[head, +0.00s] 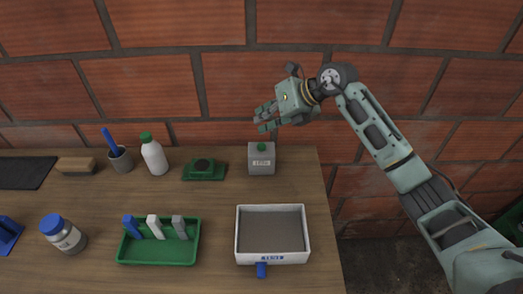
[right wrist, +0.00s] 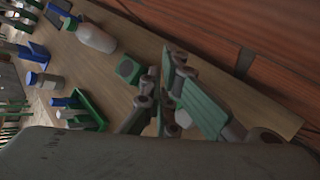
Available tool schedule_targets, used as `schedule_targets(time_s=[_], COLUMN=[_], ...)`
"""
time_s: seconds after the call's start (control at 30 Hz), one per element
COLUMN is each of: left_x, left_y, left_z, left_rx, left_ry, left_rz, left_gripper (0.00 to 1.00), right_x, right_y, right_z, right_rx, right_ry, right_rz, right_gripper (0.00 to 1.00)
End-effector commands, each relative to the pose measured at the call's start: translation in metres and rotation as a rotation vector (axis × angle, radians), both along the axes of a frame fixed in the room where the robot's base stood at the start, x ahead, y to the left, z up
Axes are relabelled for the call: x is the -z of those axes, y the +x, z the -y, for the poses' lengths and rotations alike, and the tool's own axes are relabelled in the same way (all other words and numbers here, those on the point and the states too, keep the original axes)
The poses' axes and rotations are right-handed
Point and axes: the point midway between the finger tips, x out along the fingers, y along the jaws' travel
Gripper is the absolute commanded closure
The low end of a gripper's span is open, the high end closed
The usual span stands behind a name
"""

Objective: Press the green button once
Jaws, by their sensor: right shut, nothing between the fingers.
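The green button (head: 261,146) sits on top of a small grey box (head: 262,161) with a pale label, near the back right of the table. My right gripper (head: 263,119) is above the button in the head view, apart from it, with its fingers shut and empty. In the right wrist view the fingers (right wrist: 160,82) cover most of the area where the box stands; a pale grey patch (right wrist: 184,119) shows behind them, and I cannot tell the button there. My left gripper is in neither view.
A green block with a dark round top (head: 204,169) and a white bottle with a green cap (head: 154,157) stand left of the box. In front are a white tray (head: 239,233) and a green tray (head: 160,258). A brick wall (head: 150,95) rises behind the table.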

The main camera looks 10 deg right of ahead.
Motion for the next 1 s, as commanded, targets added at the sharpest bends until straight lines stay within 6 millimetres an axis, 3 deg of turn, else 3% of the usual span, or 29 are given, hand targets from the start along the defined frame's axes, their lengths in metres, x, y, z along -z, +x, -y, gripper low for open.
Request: schedule_targets(time_s=[0.03, 0.23, 1.0], left_x=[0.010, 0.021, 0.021], left_y=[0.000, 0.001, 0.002], left_z=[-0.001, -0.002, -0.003], left_rx=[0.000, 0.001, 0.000], left_ry=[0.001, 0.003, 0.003], left_rz=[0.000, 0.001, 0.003], left_gripper=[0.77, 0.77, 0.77], right_x=[0.014, 0.031, 0.032], right_y=[0.000, 0.000, 0.000], right_z=[0.000, 0.000, 0.000], right_rx=[0.000, 0.000, -0.001], right_ry=[0.001, 0.000, 0.000], right_rz=[-0.003, -0.001, -0.001], right_gripper=[1.00, 1.00, 1.00])
